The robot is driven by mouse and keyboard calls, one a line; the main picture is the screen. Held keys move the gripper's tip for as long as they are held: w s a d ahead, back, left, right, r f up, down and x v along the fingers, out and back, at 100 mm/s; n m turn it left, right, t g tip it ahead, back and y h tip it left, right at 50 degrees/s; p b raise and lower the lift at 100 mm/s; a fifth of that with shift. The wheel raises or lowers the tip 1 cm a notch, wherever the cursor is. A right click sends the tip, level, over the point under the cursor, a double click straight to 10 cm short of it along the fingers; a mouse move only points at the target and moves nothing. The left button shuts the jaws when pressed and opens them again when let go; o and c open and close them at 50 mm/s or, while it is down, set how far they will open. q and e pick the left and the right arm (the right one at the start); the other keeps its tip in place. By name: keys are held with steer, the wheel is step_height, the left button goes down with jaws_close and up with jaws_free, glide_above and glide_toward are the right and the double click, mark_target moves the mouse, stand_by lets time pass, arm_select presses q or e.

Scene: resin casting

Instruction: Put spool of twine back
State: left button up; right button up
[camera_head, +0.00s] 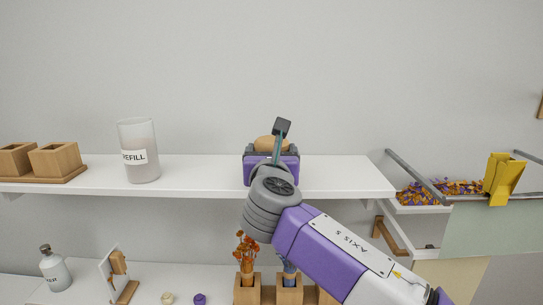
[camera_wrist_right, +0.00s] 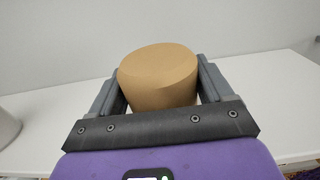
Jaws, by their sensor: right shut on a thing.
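The spool of twine (camera_head: 266,142) is a plain tan, rounded piece, and it fills the middle of the right wrist view (camera_wrist_right: 158,76). My right gripper (camera_head: 271,150) is shut on it, with one grey finger on each side in the right wrist view. The gripper is at the white shelf (camera_head: 340,174), near its middle. The gripper body hides the spool's lower part, so I cannot tell whether it touches the shelf. My left gripper is not in view.
A clear REFILL jar (camera_head: 141,165) and wooden square pots (camera_head: 54,160) stand on the shelf to the left. A mesh tray (camera_head: 425,202) and a yellow clip (camera_head: 502,180) are at the right. Wooden vases (camera_head: 289,290) with dried flowers stand below. The shelf's right part is clear.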

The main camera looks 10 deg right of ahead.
steer(key=o, duration=1)
steer(key=shift+s, duration=0.2)
steer(key=s+a+b, duration=0.2)
steer(key=s, duration=0.9)
steer(key=shift+s+a, duration=0.2)
